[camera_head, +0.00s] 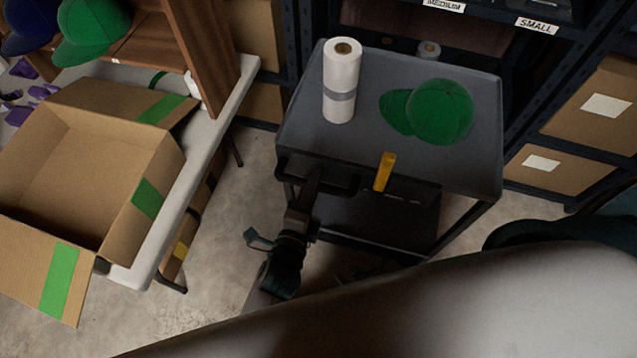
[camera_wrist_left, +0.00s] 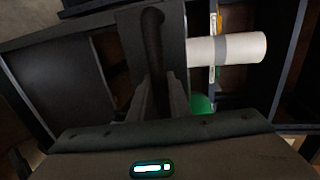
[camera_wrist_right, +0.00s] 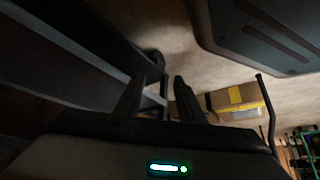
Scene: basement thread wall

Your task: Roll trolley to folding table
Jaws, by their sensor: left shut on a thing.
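The trolley (camera_head: 302,125) has a grey top tray and a lower shelf and stands in the middle of the head view. Its dark push handle (camera_head: 340,182) is on the near side. My left gripper (camera_head: 309,188) is shut on this handle; the left wrist view shows the bar (camera_wrist_left: 153,35) between its fingers. The folding table (camera_head: 213,118) has a pale top and stands left of the trolley, with a strip of floor between them. My right gripper (camera_wrist_right: 158,98) is open and empty in the right wrist view; I cannot make it out in the head view.
A white roll (camera_head: 341,80) stands upright on the trolley beside a green cap (camera_head: 440,110). An open cardboard box (camera_head: 85,170) and a wooden cubby (camera_head: 205,45) are on the table. Shelving with boxes (camera_head: 590,105) stands behind and right. My own arm covers the bottom right.

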